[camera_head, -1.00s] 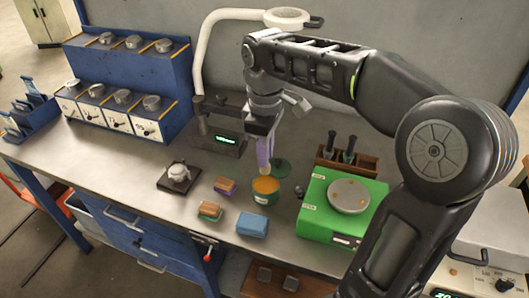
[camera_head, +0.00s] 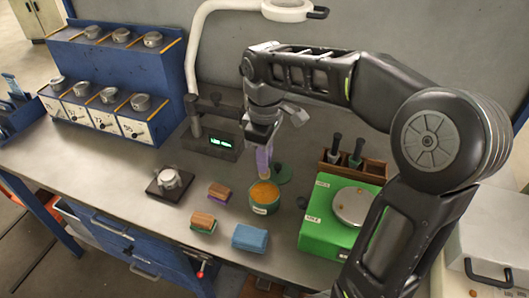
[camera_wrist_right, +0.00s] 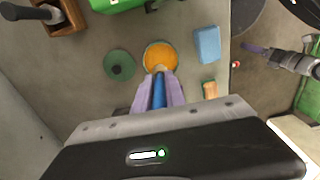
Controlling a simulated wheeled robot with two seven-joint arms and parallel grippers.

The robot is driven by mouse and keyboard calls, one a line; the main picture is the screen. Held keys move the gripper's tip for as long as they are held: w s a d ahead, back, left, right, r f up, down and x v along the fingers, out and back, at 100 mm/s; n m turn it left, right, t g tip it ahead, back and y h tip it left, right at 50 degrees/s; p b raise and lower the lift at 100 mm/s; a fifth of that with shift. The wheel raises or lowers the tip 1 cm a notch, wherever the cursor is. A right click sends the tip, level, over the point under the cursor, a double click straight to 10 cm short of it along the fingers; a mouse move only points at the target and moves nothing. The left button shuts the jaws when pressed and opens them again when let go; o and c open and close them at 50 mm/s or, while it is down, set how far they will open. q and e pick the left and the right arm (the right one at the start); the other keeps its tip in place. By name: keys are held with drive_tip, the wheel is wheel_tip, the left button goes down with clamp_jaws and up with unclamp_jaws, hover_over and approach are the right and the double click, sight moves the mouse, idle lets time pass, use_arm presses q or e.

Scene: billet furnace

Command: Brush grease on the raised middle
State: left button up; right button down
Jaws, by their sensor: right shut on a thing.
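My right gripper (camera_head: 263,160) is shut on a brush (camera_wrist_right: 159,92), whose blue handle shows between the purple fingers in the right wrist view. It points down at the green pot (camera_head: 262,208) of orange grease (camera_wrist_right: 160,56). The bristles are hidden, so I cannot tell how deep they reach. A silvery round workpiece (camera_head: 168,178) sits on a black square plate (camera_head: 156,190), left of the pot; its raised middle is too small to make out clearly. What looks like my left gripper (camera_wrist_right: 262,50) is at the right of the right wrist view, its jaws unclear.
A dark green lid (camera_wrist_right: 119,65) lies beside the pot. Two brown-topped blocks (camera_head: 218,192) and a blue cloth-like block (camera_head: 250,237) lie nearby. A green scale (camera_head: 318,222) and a wooden holder (camera_head: 372,168) stand right. A lamp post (camera_head: 190,80) rises behind the plate.

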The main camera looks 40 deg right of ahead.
sight(265, 179)
drive_tip(key=shift+a, duration=0.1)
idle(0.3)
wheel_tip(265, 179, down, 6)
drive_tip(key=b, duration=0.4)
drive_tip(key=shift+b, duration=0.4)
drive_tip(key=shift+f+b, duration=0.35)
drive_tip(key=shift+f, duration=0.15)
idle(0.8)
drive_tip(key=shift+s+f, duration=0.1)
idle(1.2)
wheel_tip(265, 179, up, 7)
drive_tip(key=p, duration=0.6)
